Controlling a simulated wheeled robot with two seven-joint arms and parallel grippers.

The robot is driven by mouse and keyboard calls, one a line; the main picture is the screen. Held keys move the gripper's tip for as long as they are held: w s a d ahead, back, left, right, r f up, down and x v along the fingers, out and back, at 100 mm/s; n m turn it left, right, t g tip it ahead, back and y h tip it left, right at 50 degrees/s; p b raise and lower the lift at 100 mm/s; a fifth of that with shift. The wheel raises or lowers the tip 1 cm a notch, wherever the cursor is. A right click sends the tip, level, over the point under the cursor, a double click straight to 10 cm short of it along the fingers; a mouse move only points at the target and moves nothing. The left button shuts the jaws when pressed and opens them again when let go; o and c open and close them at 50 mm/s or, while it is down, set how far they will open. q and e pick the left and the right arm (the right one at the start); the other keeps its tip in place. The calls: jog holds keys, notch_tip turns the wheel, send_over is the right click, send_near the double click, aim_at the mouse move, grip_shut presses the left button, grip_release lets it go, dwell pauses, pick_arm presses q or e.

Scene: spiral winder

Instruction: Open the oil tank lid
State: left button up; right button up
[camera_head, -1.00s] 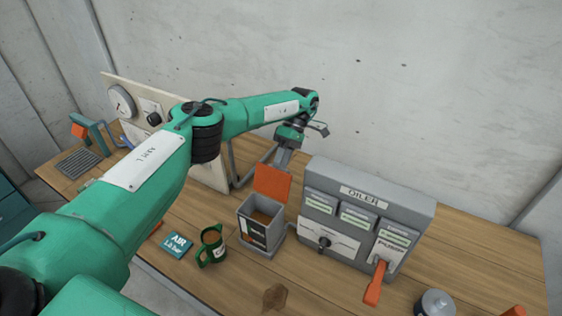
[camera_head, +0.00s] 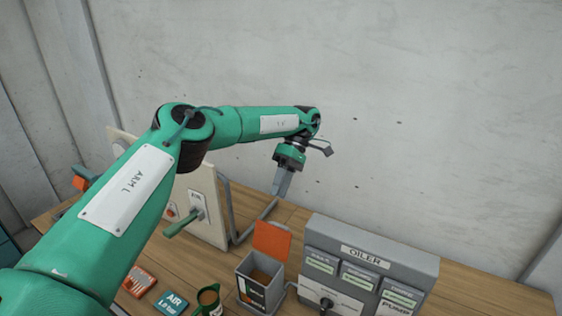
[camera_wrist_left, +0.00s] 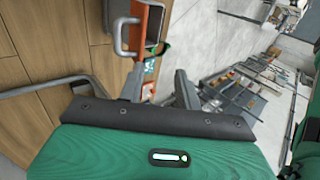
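The oil tank (camera_head: 241,284) is a grey open box with a dark label on the bench, left of the oiler. Its orange lid (camera_head: 271,241) stands up at the back rim, and brown contents show inside. In the left wrist view the orange lid (camera_wrist_left: 153,14) shows at the top with a grey loop handle (camera_wrist_left: 121,37). My left gripper (camera_head: 283,187) hangs above and behind the lid, apart from it. In the left wrist view my left gripper (camera_wrist_left: 159,88) has its fingers spread with nothing between them. My right gripper is out of view.
The grey oiler (camera_head: 368,262) stands right of the tank. A green mug (camera_head: 208,298) and a blue AIR card (camera_head: 171,303) lie in front-left. A white panel with a green lever (camera_head: 187,223) and a bent grey pipe (camera_head: 258,220) stand left.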

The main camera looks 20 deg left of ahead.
pick_arm(q)
notch_tip(320, 180, up, 8)
jog(key=p, duration=0.1)
jog(key=shift+f, duration=0.15)
dwell(0.5)
